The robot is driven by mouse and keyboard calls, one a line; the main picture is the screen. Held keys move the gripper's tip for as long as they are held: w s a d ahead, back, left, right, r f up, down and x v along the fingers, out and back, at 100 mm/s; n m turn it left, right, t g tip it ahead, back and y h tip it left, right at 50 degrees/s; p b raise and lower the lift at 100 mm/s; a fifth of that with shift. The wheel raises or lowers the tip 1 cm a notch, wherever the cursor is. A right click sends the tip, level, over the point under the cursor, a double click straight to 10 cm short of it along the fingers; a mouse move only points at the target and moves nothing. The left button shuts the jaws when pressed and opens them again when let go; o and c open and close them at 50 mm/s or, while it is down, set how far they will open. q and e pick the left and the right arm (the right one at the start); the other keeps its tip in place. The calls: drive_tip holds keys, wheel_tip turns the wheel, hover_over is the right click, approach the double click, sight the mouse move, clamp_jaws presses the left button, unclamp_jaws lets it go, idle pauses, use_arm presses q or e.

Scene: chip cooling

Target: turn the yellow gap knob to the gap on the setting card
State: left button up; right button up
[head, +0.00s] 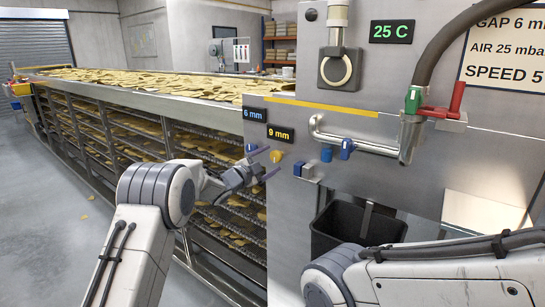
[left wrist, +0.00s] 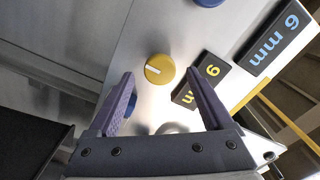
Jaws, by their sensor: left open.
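The yellow gap knob (head: 276,157) sits on the grey panel, below and left of the yellow "9 mm" display (head: 281,134). In the left wrist view the knob (left wrist: 158,69) is round with a short white mark, which lies toward its left side in that picture. My left gripper (head: 267,163) is open in front of it. In the left wrist view its two fingertips (left wrist: 160,75) stand either side of the knob, with gaps showing. The setting card (head: 500,45) at upper right reads "GAP 6 m", cut off by the frame edge.
A blue "6 mm" display (head: 255,114) and a blue knob (head: 251,148) are close by on the left. A chip conveyor (head: 150,90) runs along the left. My right arm crosses the lower right.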

sight(276, 156)
use_arm(q)
drive_tip(key=shift+x, duration=1.15)
drive_tip(key=shift+c, duration=0.3)
clamp_jaws()
drive_tip(key=shift+p, duration=0.35)
